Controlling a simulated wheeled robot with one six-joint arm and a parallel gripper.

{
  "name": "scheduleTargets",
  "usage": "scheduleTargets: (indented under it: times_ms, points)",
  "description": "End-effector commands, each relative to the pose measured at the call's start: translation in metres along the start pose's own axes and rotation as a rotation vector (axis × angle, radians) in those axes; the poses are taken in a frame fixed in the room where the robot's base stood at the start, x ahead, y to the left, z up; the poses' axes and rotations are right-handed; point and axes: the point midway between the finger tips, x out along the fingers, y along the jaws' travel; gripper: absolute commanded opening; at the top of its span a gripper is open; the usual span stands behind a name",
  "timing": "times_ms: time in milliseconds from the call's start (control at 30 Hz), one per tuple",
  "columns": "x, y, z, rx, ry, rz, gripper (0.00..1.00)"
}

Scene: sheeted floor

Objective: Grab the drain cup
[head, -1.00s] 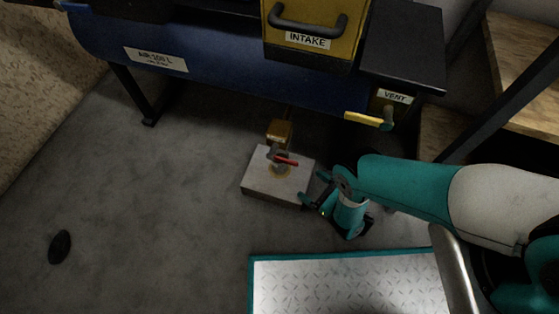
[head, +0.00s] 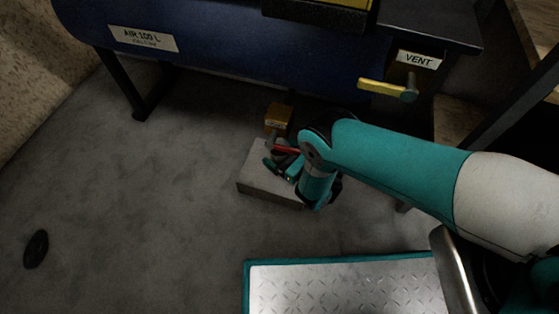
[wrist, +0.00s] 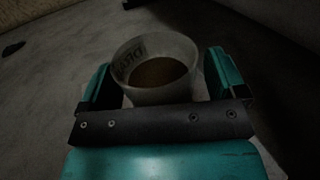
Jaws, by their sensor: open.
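The drain cup (wrist: 158,96) is a pale translucent cup with dark lettering and brown contents. In the wrist view it stands upright between the two teal fingers of my gripper (wrist: 161,79), which is open around it. Dark gaps show beside the cup, and I cannot tell whether either finger touches it. In the head view my gripper (head: 283,168) is low over the grey block (head: 257,181) by the red-handled valve (head: 286,150). There my gripper and the valve hide the cup.
A brass-coloured fitting (head: 278,118) is just behind the block. The blue air tank (head: 220,50) overhangs behind, with a yellow vent lever (head: 384,88) at its right. A teal-edged metal plate (head: 340,287) lies in front. The floor to the left is mostly clear.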

Motion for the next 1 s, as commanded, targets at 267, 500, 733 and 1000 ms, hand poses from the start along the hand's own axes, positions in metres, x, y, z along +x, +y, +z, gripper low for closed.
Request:
scheduleTargets:
  times_ms: [267, 500, 733, 1000]
  points:
    - [0.005, 0.000, 0.001, 0.000, 0.000, -0.001, 0.90]
    - [0.005, 0.000, 0.001, 0.000, 0.000, 0.000, 0.46]
    - [0.005, 0.000, 0.001, 0.000, -0.001, 0.000, 0.32]
    - [0.005, 0.000, 0.009, 0.000, -0.001, 0.000, 0.32]
